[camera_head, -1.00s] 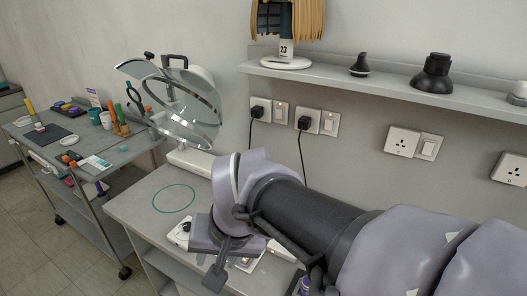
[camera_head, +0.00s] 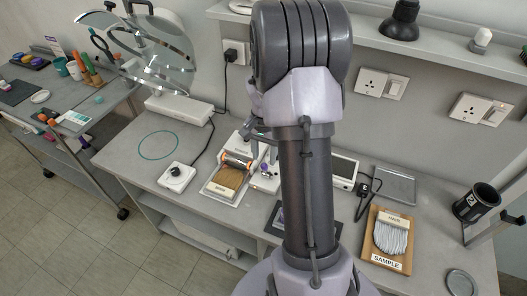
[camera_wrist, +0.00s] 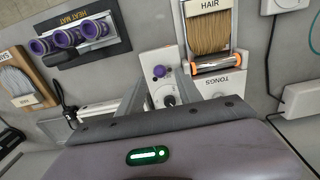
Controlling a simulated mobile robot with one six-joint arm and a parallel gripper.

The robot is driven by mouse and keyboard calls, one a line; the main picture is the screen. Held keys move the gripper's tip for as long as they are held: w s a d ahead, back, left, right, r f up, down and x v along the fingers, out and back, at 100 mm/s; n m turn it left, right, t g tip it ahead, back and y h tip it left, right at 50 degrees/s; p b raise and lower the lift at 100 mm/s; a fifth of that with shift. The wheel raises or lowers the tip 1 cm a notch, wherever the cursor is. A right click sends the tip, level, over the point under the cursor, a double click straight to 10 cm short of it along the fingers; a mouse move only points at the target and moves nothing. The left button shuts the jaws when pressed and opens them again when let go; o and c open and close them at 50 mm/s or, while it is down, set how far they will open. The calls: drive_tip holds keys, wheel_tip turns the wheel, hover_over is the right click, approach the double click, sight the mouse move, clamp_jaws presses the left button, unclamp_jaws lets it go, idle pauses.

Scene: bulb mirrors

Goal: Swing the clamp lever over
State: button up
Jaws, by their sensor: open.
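A hair swatch under a clear plate lies on a white holder (camera_head: 222,188) in the head view. It also shows in the wrist view, where the holder (camera_wrist: 226,84) is labelled HAIR and TONGS. A silver clamp bar with orange ends (camera_head: 236,160) crosses the swatch; in the wrist view the bar (camera_wrist: 216,64) lies right of my gripper. I cannot tell for sure which part is the lever. The head view mostly hides my gripper behind my arm.
A heat mat (camera_wrist: 97,55) with several purple rollers lies left. A round mirror (camera_head: 160,62) stands at the back left.

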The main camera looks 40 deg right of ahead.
sight(264, 164)
drive_tip(key=shift+f+b, duration=1.15)
drive_tip(key=shift+f, duration=0.75)
clamp_jaws()
